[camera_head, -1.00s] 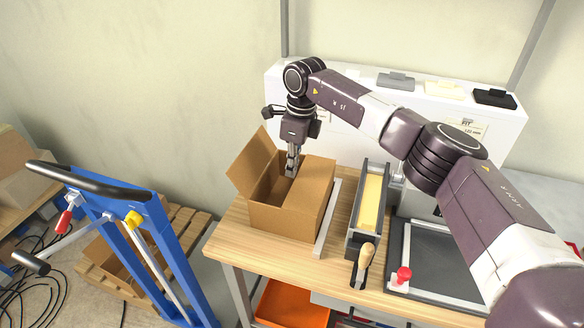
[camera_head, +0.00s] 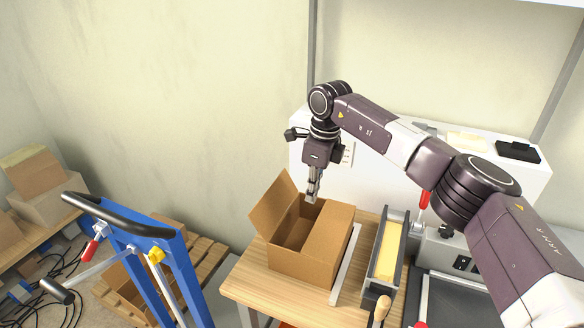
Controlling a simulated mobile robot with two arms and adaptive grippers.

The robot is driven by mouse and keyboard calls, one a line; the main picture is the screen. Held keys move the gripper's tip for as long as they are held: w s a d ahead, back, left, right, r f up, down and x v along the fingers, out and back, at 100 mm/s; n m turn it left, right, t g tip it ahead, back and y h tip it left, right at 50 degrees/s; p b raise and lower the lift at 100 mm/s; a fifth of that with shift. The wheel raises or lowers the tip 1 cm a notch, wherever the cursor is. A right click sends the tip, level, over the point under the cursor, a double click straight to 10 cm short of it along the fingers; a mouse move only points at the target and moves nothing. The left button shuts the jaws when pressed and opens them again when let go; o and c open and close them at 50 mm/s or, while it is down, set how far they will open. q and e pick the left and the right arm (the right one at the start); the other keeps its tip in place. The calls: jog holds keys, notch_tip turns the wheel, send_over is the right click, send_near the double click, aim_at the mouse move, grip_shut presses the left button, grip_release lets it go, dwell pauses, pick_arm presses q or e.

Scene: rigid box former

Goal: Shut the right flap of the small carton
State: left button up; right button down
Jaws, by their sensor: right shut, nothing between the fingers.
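The small brown carton (camera_head: 297,264) stands on the wooden bench. Its left flap (camera_head: 272,207) stands up and leans outward to the left. The left part of the opening is uncovered and shows the dark inside. My right gripper (camera_head: 311,197) points down with its fingers shut and empty. Its tips are at the far side of the carton, near the far inner corner of the right flap; whether they touch it I cannot tell. My left gripper is not in view.
A pale strip (camera_head: 346,263) lies right of the carton, then a grey trough with a yellow block (camera_head: 386,250). A white cabinet (camera_head: 510,188) stands behind. A blue trolley frame (camera_head: 178,265) is on the left. My right arm crosses above the bench's right side.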

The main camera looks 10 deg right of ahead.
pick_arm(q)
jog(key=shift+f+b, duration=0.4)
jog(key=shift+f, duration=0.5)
pick_arm(e)
jog(key=w+a+r, duration=0.3)
jog(key=a+r, duration=0.2)
jog(key=r, duration=0.1)
jog(key=shift+w+a, duration=0.3)
jog(key=shift+a, duration=0.05)
